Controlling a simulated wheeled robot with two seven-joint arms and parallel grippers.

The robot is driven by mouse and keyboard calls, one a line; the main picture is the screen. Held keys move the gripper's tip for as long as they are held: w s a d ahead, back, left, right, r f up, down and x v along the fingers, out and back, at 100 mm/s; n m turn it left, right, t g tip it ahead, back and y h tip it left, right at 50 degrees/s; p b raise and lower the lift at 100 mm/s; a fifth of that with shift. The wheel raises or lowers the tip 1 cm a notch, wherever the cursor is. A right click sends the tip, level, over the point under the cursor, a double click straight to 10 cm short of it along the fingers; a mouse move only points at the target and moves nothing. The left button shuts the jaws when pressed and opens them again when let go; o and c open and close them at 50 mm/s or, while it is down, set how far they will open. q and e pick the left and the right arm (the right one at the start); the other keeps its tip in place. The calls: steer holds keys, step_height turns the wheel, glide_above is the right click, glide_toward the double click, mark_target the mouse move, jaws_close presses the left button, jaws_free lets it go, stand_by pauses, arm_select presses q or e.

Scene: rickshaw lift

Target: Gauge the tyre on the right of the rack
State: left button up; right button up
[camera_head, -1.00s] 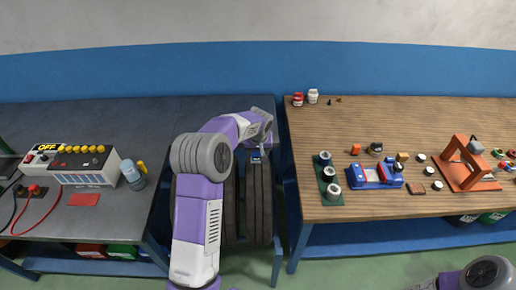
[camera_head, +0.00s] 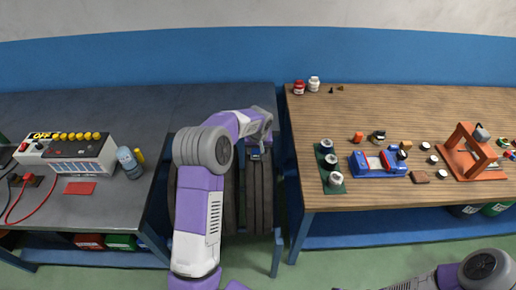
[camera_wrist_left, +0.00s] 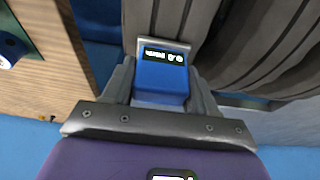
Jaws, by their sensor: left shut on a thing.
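My left gripper (camera_head: 257,152) is shut on a small blue gauge with a dark display, between the two benches. In the left wrist view the blue gauge (camera_wrist_left: 162,78) sits between the fingers, its grey far edge against or just above the dark tread of a tyre (camera_wrist_left: 170,18); I cannot tell whether they touch. The display's lettering appears upside down and is not clearly readable. In the head view the right tyre (camera_head: 261,200) stands upright below the gripper. Another tyre (camera_head: 229,200) stands left of it, partly hidden by my left arm. My right gripper is out of view.
The wooden bench (camera_head: 310,135) is close on the right, with a green tray (camera_head: 328,172), a blue and red device (camera_head: 377,165) and an orange frame (camera_head: 472,152). The dark bench (camera_head: 120,115) on the left carries a power unit (camera_head: 80,155) and a bottle (camera_head: 129,163).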

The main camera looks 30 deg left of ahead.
arm_select(q)
steer(key=shift+f+b, duration=0.6)
steer(key=shift+f, duration=0.05)
stand_by(2.0)
steer(key=shift+r, duration=0.1)
steer(key=shift+r+p, duration=2.3)
steer(key=shift+r, duration=1.2)
